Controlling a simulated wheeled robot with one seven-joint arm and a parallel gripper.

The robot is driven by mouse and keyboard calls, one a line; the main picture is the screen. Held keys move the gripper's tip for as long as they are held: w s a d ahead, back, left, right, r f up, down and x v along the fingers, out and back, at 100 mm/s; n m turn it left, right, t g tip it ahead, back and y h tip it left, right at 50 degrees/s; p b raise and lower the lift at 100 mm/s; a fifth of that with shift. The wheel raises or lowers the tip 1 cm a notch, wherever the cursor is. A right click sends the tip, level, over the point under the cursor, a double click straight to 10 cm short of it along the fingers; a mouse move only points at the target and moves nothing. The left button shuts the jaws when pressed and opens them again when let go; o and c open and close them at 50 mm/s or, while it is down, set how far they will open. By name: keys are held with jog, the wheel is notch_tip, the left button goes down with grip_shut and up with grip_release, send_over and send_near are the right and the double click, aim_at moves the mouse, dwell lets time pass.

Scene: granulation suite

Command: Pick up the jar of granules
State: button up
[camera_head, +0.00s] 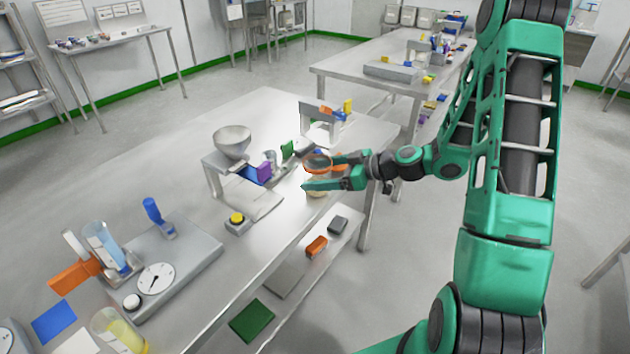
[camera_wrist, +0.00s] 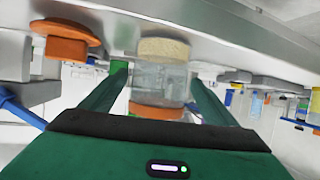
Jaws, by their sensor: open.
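The jar of granules (camera_wrist: 160,76) is clear, with beige granules at one end and an orange lid at the other. The wrist view is turned over, so the granules appear at the top against the table. In the head view its orange lid (camera_head: 317,158) shows between my fingers, and part of its body is hidden by the lower finger. The jar stands upright near the right edge of the near table. My gripper (camera_head: 318,172) is open, level, with one finger on each side of the jar. In the wrist view (camera_wrist: 157,80) gaps show beside it.
The near steel table (camera_head: 120,180) also carries a metal funnel on a stand (camera_head: 232,142), a purple block (camera_head: 264,172), a yellow button box (camera_head: 237,222) and a dial scale (camera_head: 156,279). Another orange-topped object (camera_wrist: 67,42) sits close by in the wrist view. A second table (camera_head: 345,72) stands behind.

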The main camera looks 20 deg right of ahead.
aim_at(305, 173)
jog(key=x, duration=0.4)
jog(key=shift+w+a, duration=0.25)
jog(key=shift+w, duration=0.05)
jog(key=shift+r, duration=0.1)
jog(key=shift+c, duration=0.3)
jog(key=c, duration=1.9)
